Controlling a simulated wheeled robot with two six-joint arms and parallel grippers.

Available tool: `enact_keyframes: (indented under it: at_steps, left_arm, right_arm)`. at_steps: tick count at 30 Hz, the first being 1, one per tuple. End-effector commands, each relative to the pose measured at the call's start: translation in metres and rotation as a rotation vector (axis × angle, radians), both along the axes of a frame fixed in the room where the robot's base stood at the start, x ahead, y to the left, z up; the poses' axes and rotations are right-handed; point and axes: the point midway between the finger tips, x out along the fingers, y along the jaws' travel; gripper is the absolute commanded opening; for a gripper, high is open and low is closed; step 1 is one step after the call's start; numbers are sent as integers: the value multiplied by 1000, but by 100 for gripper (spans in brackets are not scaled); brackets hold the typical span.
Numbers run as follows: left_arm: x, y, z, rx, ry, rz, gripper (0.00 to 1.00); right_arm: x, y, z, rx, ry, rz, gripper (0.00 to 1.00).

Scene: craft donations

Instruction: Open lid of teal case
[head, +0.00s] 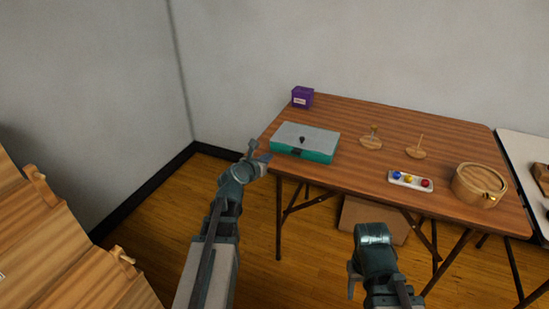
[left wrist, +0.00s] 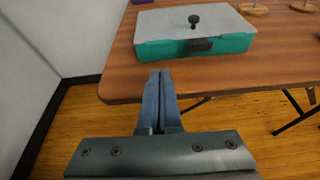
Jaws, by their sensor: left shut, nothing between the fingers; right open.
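The teal case (head: 303,154) sits near the left end of the wooden table, its grey lid (head: 308,137) down and a dark knob (head: 302,140) on top. In the left wrist view the case (left wrist: 165,50) shows a dark latch (left wrist: 199,45) on its front, and the lid (left wrist: 220,20) lies flat. My left gripper (head: 258,152) is shut and empty, in front of and left of the case, apart from it. In the left wrist view its fingers (left wrist: 160,78) meet near the table's front edge. My right gripper (head: 352,278) is low in front of the table, away from the case, and open.
The wooden table (head: 350,172) also holds a purple box (head: 302,97), two wooden stands (head: 371,141) (head: 416,152), a white tray (head: 396,181) with coloured balls and a round wooden box (head: 480,184). A cardboard box (head: 372,217) stands underneath. Wooden furniture (head: 60,240) is at left.

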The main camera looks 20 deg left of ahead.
Motion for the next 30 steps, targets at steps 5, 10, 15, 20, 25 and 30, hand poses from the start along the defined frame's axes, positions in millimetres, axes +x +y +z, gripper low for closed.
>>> enact_keyframes:
  at_steps: [5, 10, 15, 20, 25, 30]
  left_arm:
    - [1, 3, 1, -19, -6, 14, 0]
    - [8, 3, -3, -15, -5, 12, 0]
    - [28, 2, -10, -16, -4, 11, 0]
    - [54, 1, -20, -14, -4, 9, 0]
    - [81, 0, -29, -14, -5, 10, 0]
    - [95, -1, -33, -14, -5, 10, 0]
  right_arm:
    - [0, 0, -1, 0, 0, 0, 50]
    - [0, 0, -4, 0, 0, 0, 50]
    - [0, 0, -11, 0, 0, 0, 50]
    - [0, 0, -21, 0, 0, 0, 50]
    - [0, 0, -30, 0, 0, 0, 50]
    - [0, 0, -34, 0, 0, 0, 50]
